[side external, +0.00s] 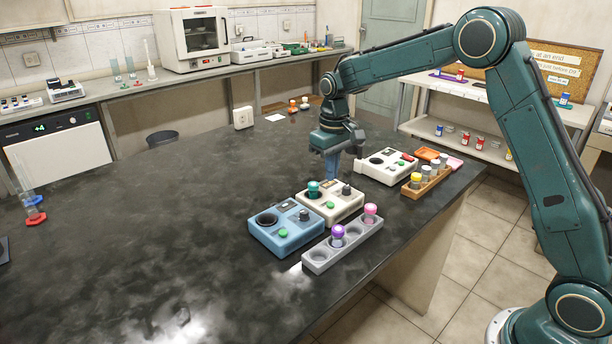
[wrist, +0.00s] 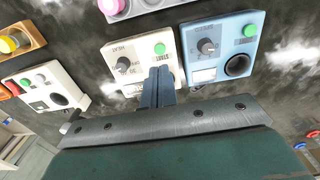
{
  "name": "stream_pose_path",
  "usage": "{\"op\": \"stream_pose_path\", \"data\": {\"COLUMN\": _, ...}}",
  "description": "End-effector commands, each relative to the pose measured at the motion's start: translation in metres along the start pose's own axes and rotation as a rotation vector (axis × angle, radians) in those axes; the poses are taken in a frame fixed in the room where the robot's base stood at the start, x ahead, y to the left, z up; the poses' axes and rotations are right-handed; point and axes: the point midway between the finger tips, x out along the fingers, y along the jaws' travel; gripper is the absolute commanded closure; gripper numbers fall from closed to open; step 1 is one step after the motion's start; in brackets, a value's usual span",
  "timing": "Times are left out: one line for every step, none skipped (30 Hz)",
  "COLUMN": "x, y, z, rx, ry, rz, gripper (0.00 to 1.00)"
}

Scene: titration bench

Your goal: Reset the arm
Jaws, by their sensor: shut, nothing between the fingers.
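My gripper (side external: 331,172) hangs fingers-down above the dark bench, behind the middle cream device. Its fingers are together with nothing between them; in the wrist view the shut fingers (wrist: 158,82) cover part of that device. The cream device (side external: 343,208) has a dial, a green button and a teal-topped item (side external: 313,188) in its well. It also shows in the wrist view (wrist: 122,50). My gripper looks apart from the devices, but its exact height is hard to tell.
A blue device (side external: 272,238) with an empty well, a grey rack (side external: 318,259) with purple- and pink-capped vials, another white device (side external: 378,172) and a wooden vial rack (side external: 411,192) stand around the gripper. The bench's left side is largely clear.

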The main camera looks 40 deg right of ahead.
Motion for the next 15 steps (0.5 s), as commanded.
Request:
{"op": "stream_pose_path", "data": {"x": -0.001, "y": 0.000, "z": 0.000, "rx": 0.000, "ry": 0.001, "rz": 0.000, "gripper": 1.00}}
{"op": "stream_pose_path", "data": {"x": -0.001, "y": 0.000, "z": 0.001, "rx": 0.000, "ry": 0.001, "rz": 0.000, "gripper": 1.00}}
{"op": "stream_pose_path", "data": {"x": -0.002, "y": 0.000, "z": 0.001, "rx": 0.000, "ry": 0.003, "rz": 0.000, "gripper": 1.00}}
{"op": "stream_pose_path", "data": {"x": -0.004, "y": -0.001, "z": 0.002, "rx": 0.000, "ry": 0.004, "rz": 0.000, "gripper": 1.00}}
{"op": "stream_pose_path", "data": {"x": -0.005, "y": -0.001, "z": 0.003, "rx": 0.000, "ry": 0.007, "rz": 0.001, "gripper": 1.00}}
{"op": "stream_pose_path", "data": {"x": -0.009, "y": -0.002, "z": 0.005, "rx": 0.000, "ry": 0.010, "rz": 0.001, "gripper": 1.00}}
{"op": "stream_pose_path", "data": {"x": -0.011, "y": -0.002, "z": 0.007, "rx": 0.000, "ry": 0.014, "rz": 0.001, "gripper": 1.00}}
{"op": "stream_pose_path", "data": {"x": -0.015, "y": -0.003, "z": 0.009, "rx": -0.001, "ry": 0.018, "rz": 0.002, "gripper": 1.00}}
{"op": "stream_pose_path", "data": {"x": -0.019, "y": -0.003, "z": 0.012, "rx": -0.001, "ry": 0.024, "rz": 0.002, "gripper": 1.00}}
{"op": "stream_pose_path", "data": {"x": -0.023, "y": -0.004, "z": 0.015, "rx": -0.001, "ry": 0.029, "rz": 0.002, "gripper": 1.00}}
{"op": "stream_pose_path", "data": {"x": -0.028, "y": -0.005, "z": 0.018, "rx": -0.001, "ry": 0.036, "rz": 0.003, "gripper": 1.00}}
{"op": "stream_pose_path", "data": {"x": -0.034, "y": -0.006, "z": 0.023, "rx": -0.001, "ry": 0.043, "rz": 0.004, "gripper": 1.00}}
{"op": "stream_pose_path", "data": {"x": -0.040, "y": -0.007, "z": 0.026, "rx": -0.001, "ry": 0.051, "rz": 0.004, "gripper": 1.00}}
{"op": "stream_pose_path", "data": {"x": -0.045, "y": -0.008, "z": 0.031, "rx": -0.001, "ry": 0.058, "rz": 0.005, "gripper": 1.00}}
{"op": "stream_pose_path", "data": {"x": -0.052, "y": -0.009, "z": 0.037, "rx": -0.001, "ry": 0.069, "rz": 0.005, "gripper": 1.00}}
